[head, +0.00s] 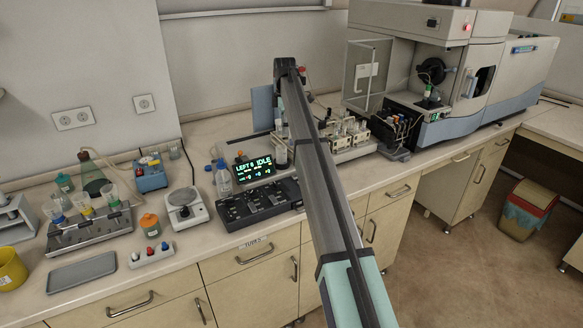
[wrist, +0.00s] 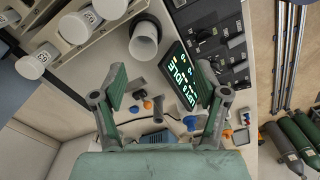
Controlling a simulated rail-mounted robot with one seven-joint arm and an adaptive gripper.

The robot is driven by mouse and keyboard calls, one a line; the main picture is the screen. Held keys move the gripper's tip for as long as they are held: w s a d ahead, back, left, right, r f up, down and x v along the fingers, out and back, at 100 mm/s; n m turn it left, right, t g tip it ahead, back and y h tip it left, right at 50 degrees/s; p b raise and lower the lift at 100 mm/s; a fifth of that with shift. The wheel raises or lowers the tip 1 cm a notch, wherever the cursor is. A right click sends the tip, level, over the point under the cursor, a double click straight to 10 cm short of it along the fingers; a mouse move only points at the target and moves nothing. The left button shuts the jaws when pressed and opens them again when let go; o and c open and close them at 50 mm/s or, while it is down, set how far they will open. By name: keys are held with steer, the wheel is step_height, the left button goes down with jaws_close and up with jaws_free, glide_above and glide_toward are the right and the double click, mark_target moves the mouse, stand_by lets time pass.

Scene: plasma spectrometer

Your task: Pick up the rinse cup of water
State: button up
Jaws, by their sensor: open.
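A pale, open-topped cup (wrist: 145,42), which looks like the rinse cup, stands beside the lit display (wrist: 180,75) in the wrist view. Its water cannot be made out. In the head view a pale cylinder (head: 280,154), likely the same cup, stands right of the display (head: 254,170), partly behind my arm. My gripper (wrist: 161,75) is open in the wrist view. Nothing is between its fingers, and the cup appears beyond the fingertips, toward the top of the picture. My gripper is hidden behind my arm in the head view.
A rack (head: 347,135) with several vials stands right of my arm; pale-capped tubes (wrist: 75,28) show close by in the wrist view. A balance (head: 186,210) stands farther left.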

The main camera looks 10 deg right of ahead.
mark_target(281, 155)
steer(key=shift+n, duration=0.4)
steer(key=f+p, duration=0.1)
steer(key=f, duration=0.1)
steer(key=w+f+p, duration=0.1)
steer(key=f, duration=0.2)
steer(key=w+a+f+p, duration=0.1)
steer(key=f, duration=0.2)
steer(key=shift+a+f, duration=0.1)
steer(key=shift+f, duration=0.15)
steer(key=shift+w+f+p, duration=0.2)
steer(key=shift+f+p, duration=0.65)
steer(key=shift+f, duration=0.5)
steer(key=shift+w+f+p, duration=0.2)
steer(key=shift+f+p, duration=0.6)
steer(key=shift+f, duration=0.55)
steer(key=c, duration=1.2)
